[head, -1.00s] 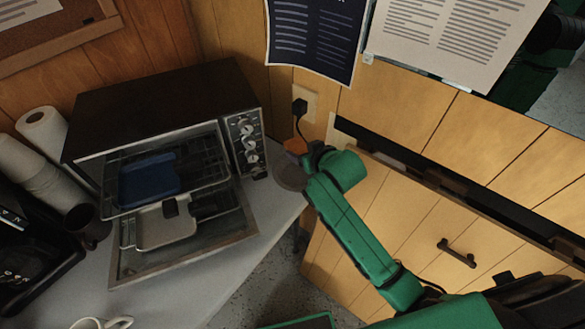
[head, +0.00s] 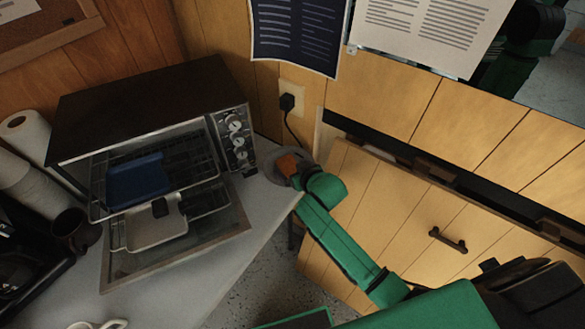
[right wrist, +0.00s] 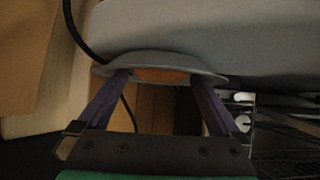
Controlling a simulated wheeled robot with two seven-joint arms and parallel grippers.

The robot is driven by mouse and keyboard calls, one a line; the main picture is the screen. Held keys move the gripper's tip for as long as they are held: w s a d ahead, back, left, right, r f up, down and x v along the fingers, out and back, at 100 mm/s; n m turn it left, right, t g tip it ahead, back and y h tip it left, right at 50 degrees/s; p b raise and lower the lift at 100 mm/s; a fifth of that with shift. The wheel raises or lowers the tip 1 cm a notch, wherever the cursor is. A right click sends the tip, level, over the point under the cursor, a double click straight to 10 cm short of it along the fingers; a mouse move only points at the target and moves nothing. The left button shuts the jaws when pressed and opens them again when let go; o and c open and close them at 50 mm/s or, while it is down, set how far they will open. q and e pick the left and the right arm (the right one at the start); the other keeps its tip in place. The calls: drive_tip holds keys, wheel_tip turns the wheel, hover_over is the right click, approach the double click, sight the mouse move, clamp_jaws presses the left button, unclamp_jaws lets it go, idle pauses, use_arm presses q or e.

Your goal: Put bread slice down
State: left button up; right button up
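The bread slice (head: 288,164) is a small orange-brown piece at the tip of my right gripper (head: 299,172). It is over the grey plate (head: 269,171), at the counter's right corner. In the right wrist view the bread slice (right wrist: 162,75) fills the gap between the two purple fingers of my right gripper (right wrist: 162,78), with the grey plate (right wrist: 108,70) around it. The fingers look shut on the slice. I cannot tell whether the slice touches the plate. My left gripper is not in view.
A dark toaster oven (head: 140,100) stands left of the plate, its door open, with a blue item (head: 138,180) and a metal tray (head: 150,230). A black plug (head: 287,102) and cord hang behind the plate. Paper rolls, a dark mug (head: 72,228) and a white mug stand at left.

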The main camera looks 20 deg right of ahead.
drive_tip(key=shift+s+r, duration=0.15)
drive_tip(key=shift+r, duration=0.1)
drive_tip(key=p+v, duration=0.1)
drive_tip(key=v, duration=1)
drive_tip(key=shift+s+r, duration=0.25)
